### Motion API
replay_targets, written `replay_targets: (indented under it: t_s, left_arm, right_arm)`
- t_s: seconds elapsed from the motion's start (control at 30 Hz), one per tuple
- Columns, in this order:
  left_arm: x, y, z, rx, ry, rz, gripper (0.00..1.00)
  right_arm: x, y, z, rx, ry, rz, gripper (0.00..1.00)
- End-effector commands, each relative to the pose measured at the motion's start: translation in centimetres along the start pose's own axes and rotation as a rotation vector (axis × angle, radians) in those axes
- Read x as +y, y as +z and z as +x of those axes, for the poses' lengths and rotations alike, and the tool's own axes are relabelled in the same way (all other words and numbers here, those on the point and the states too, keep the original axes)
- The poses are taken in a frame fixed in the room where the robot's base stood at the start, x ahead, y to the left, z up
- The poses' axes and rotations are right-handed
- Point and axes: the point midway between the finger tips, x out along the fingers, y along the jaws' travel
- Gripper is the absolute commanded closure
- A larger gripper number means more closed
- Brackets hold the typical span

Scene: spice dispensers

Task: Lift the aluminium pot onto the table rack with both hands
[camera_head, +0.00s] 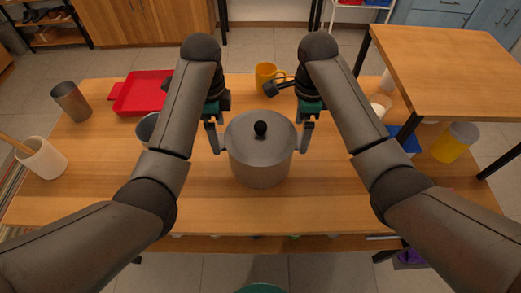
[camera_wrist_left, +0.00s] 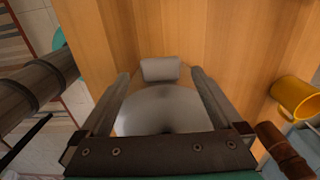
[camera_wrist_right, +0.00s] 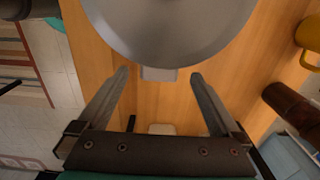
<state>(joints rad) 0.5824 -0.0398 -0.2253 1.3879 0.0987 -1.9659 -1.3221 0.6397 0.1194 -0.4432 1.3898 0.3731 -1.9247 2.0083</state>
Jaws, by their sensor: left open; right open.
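The aluminium pot (camera_head: 258,165), grey with a lid and black knob, stands upright in the middle of the wooden table. My left gripper (camera_head: 214,137) is open at its left side; in the left wrist view the pot's left handle (camera_wrist_left: 160,70) shows between the fingertips. My right gripper (camera_head: 306,135) is open at its right side; in the right wrist view the right handle (camera_wrist_right: 158,74) lies between the fingertips. Neither gripper visibly clamps a handle. A raised wooden-topped stand with black legs (camera_head: 455,65), apparently the table rack, is at the upper right.
A red tray (camera_head: 145,92), metal cylinder (camera_head: 71,101) and white utensil crock (camera_head: 42,160) are at left. A yellow mug (camera_head: 265,72) stands behind the pot. A yellow canister (camera_head: 455,142) and blue box (camera_head: 408,142) are at right. Table in front of the pot is clear.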

Motion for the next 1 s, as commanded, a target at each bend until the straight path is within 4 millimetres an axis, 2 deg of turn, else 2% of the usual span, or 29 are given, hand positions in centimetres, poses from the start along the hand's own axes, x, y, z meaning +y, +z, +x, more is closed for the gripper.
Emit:
replay_targets:
  t_s: [0.03, 0.2, 0.4, 0.57, 0.83, 0.87, 1.0]
  left_arm:
    - [0.1, 0.0, 1.2, 0.000, 0.006, 0.000, 0.00]
    - [0.1, 0.0, 4.4, -0.001, 0.003, 0.000, 0.00]
    - [0.0, 0.0, 6.7, 0.000, 0.001, 0.001, 0.00]
    - [0.0, 0.0, 7.4, 0.000, -0.001, 0.001, 0.00]
    - [-0.1, 0.0, 7.5, 0.000, -0.002, 0.001, 0.00]
    - [-0.1, 0.0, 7.5, 0.000, -0.002, 0.001, 0.01]
    - [-0.1, 0.0, 7.5, 0.000, -0.002, 0.001, 0.17]
  right_arm:
    - [0.1, -0.1, 1.3, 0.003, 0.006, 0.001, 0.00]
    - [0.1, 0.0, 4.5, 0.002, 0.006, 0.000, 0.00]
    - [0.1, 0.0, 6.8, 0.001, 0.003, -0.001, 0.00]
    - [0.1, 0.0, 7.5, 0.000, 0.002, -0.001, 0.00]
    - [0.0, 0.0, 7.6, 0.000, 0.001, -0.001, 0.00]
    - [0.0, 0.0, 7.6, 0.000, 0.001, -0.001, 0.01]
    - [0.0, 0.0, 7.5, 0.000, 0.001, -0.001, 0.17]
